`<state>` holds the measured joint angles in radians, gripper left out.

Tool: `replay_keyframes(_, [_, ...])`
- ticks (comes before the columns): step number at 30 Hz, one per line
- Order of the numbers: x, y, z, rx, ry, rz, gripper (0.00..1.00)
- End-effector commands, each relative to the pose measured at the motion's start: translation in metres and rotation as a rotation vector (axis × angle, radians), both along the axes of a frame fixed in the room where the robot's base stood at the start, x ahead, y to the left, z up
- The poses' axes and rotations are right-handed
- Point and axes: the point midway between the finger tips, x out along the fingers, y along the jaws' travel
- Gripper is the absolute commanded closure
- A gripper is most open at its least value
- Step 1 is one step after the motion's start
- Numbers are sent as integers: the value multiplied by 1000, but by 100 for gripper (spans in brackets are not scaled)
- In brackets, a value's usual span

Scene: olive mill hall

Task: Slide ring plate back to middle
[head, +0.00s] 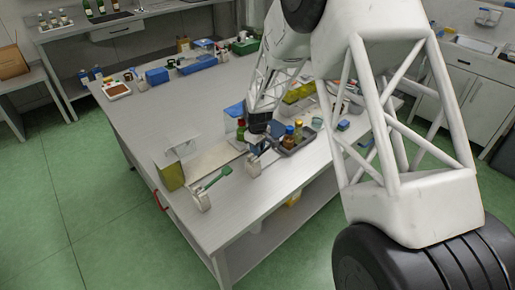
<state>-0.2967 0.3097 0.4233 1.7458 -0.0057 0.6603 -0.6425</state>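I cannot make out a ring plate for certain; the things near my gripper are small and partly hidden. My gripper (262,142) is low over the front part of the table, reaching down from the upper right. Its fingers are too small and dark to show whether they are open or shut, or whether they hold something. Just below it stands a small whitish block (254,168). A similar whitish piece (201,200) stands nearer the left edge, with a green-handled tool (216,178) beside it. A pale flat board (212,159) lies left of my gripper.
A yellow-green box (170,174) stands near the table's left edge. A dark tray (298,142) with bottles is right of my gripper. Blue bins (197,65) and small items line the far end. The grey table (165,115) is bare between.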

Motion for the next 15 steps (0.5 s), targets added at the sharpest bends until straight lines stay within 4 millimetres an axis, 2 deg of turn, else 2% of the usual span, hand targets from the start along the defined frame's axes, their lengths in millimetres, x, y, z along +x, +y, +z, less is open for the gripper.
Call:
replay_keyframes(1, [0,0,0,0,0,0,90])
replay_keyframes(3, [0,0,0,0,0,0,100])
replay_keyframes(11, [-2,2,0,0,0,1,100])
replay_keyframes(15, [-12,13,1,0,0,1,100])
